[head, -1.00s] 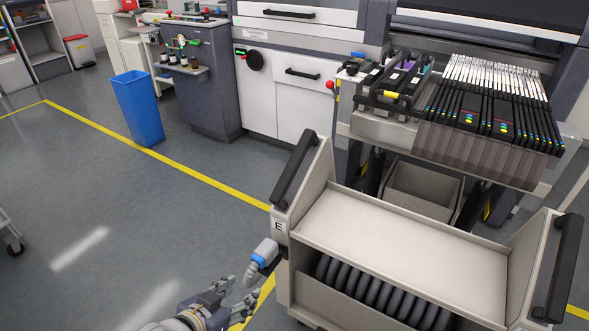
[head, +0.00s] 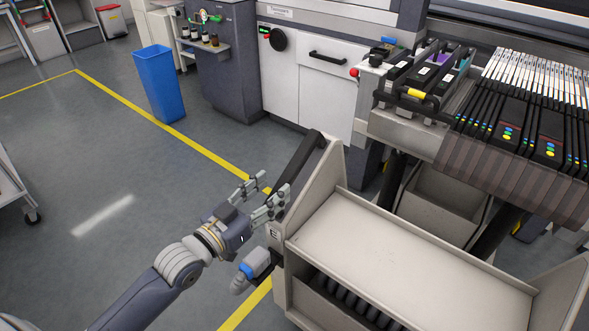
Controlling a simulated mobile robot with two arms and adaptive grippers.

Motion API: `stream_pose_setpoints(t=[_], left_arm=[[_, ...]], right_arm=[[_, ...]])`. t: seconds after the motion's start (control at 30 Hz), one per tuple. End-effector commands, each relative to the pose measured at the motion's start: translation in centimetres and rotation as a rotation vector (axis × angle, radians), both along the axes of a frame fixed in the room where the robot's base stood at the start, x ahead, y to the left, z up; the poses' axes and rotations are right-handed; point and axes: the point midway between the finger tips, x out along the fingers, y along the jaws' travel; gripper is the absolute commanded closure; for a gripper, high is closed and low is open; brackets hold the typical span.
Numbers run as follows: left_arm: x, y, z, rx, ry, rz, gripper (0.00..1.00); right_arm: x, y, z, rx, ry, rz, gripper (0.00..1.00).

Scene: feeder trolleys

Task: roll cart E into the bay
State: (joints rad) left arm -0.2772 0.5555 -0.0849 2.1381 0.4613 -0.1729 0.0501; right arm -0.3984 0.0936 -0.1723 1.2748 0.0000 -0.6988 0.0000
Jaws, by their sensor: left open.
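Cart E (head: 372,255) is a beige trolley with an empty top tray, an "E" label on its left end and dark coils on the shelf below. Its left black handle (head: 298,175) slants up from the end panel. My left gripper (head: 262,194) is open, its fingers just left of that handle; I cannot tell if they touch it. The cart stands in front of the machine (head: 405,128), under whose feeder bank the bay opens, with a grey bin (head: 440,200) inside. My right gripper is out of view.
A plug with a blue collar (head: 246,270) hangs at the cart's left side. Yellow floor lines (head: 205,152) run beside the cart. A blue bin (head: 158,85) stands at the back left, and another trolley (head: 12,195) is at the left edge. The floor between is clear.

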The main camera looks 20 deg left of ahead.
Motion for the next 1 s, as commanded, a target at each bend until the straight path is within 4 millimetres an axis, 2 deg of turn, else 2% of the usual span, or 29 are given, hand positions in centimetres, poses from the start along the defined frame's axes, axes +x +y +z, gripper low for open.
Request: stream_pose_setpoints(t=[0.3, 0.5, 0.67, 0.93, 0.97, 1.0], left_arm=[[4.9, -1.8, 0.1, -0.001, -0.003, 0.0, 0.53], [7.0, -2.5, 0.0, 0.0, -0.001, 0.0, 0.53], [7.8, -2.9, 0.0, 0.001, 0.0, -0.001, 0.53], [7.9, -2.9, 0.0, 0.001, 0.001, -0.001, 0.53], [7.9, -2.9, 0.0, 0.001, 0.001, -0.001, 0.56], [7.8, -2.9, 0.0, 0.001, 0.001, -0.001, 0.65]], right_arm=[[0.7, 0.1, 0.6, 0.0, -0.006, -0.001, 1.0], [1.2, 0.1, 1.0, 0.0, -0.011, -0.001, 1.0], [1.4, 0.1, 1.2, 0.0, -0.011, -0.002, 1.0], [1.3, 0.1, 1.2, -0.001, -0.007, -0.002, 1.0], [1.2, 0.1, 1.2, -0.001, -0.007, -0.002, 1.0], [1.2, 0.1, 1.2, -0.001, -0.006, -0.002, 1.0]])
